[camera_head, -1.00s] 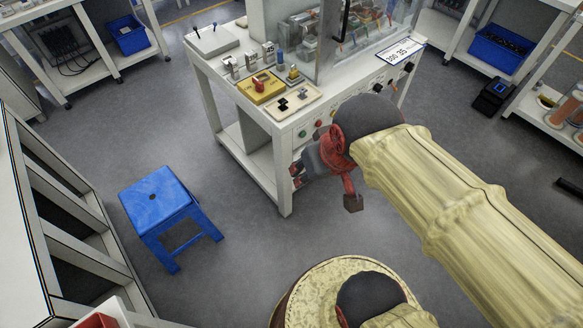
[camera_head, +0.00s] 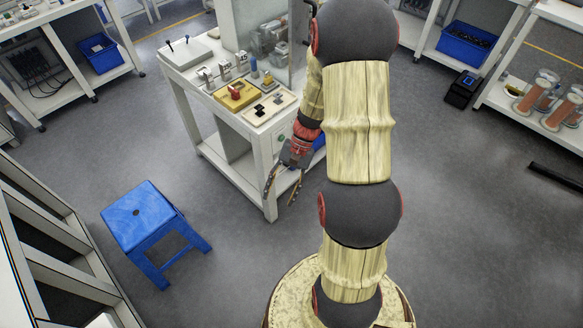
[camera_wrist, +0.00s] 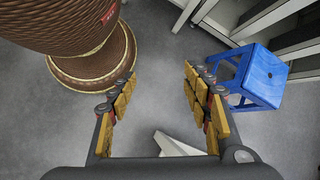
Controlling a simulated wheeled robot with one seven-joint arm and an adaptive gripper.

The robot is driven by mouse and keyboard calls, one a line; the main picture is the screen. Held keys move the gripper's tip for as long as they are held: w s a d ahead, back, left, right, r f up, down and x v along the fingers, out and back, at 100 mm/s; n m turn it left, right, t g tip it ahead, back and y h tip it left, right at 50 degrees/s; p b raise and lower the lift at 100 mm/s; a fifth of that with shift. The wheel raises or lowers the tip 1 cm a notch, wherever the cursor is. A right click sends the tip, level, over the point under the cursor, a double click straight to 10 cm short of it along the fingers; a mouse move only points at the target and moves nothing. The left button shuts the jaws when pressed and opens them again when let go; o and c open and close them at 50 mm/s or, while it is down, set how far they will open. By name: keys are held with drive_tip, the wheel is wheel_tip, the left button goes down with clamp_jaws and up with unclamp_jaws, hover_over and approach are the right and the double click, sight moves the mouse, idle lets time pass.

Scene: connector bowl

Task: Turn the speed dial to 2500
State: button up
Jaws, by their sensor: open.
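The speed dial does not show now; my arm covers much of the right part of the white machine bench (camera_head: 190,97), including that side of its front panel. My gripper (camera_head: 282,193) hangs in front of the bench, below its table top, with its fingers spread and pointing down. In the wrist view my gripper (camera_wrist: 157,80) is open, with bare floor between the fingers. Nothing is held. A green button (camera_head: 281,138) shows on the bench front, just above the gripper.
A blue stool (camera_head: 145,215) stands on the floor to the left; it also shows in the wrist view (camera_wrist: 264,76). On the bench top are a yellow switch box (camera_head: 240,103) and a clear guard (camera_head: 270,40). Open floor lies around the bench's front and left.

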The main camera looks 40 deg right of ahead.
drive_tip(key=w+d+f+m+t+y, duration=0.1)
drive_tip(key=w+d+f+m+t, duration=0.25)
drive_tip(key=f, duration=0.65)
drive_tip(key=w+d+f+m+t+y, duration=0.1)
drive_tip(key=w+d+f+m+t, duration=0.3)
drive_tip(key=f, duration=0.6)
drive_tip(key=w+d+f+m+t+y, duration=0.1)
drive_tip(key=w+f+m+t, duration=0.1)
drive_tip(key=f+m+t, duration=0.6)
drive_tip(key=w+d+f+t+h, duration=0.2)
drive_tip(key=w+d+h, duration=0.15)
drive_tip(key=d, duration=0.45)
drive_tip(key=w+d+f+t+h, duration=0.2)
drive_tip(key=d+h, duration=0.3)
drive_tip(key=d, duration=0.3)
drive_tip(key=w+b, duration=0.1)
drive_tip(key=w, duration=0.6)
drive_tip(key=shift+w+r+b, duration=0.15)
drive_tip(key=shift+b, duration=0.2)
drive_tip(key=shift+m, duration=0.25)
drive_tip(key=shift+c, duration=1)
drive_tip(key=c, duration=1)
drive_tip(key=shift+o, duration=0.2)
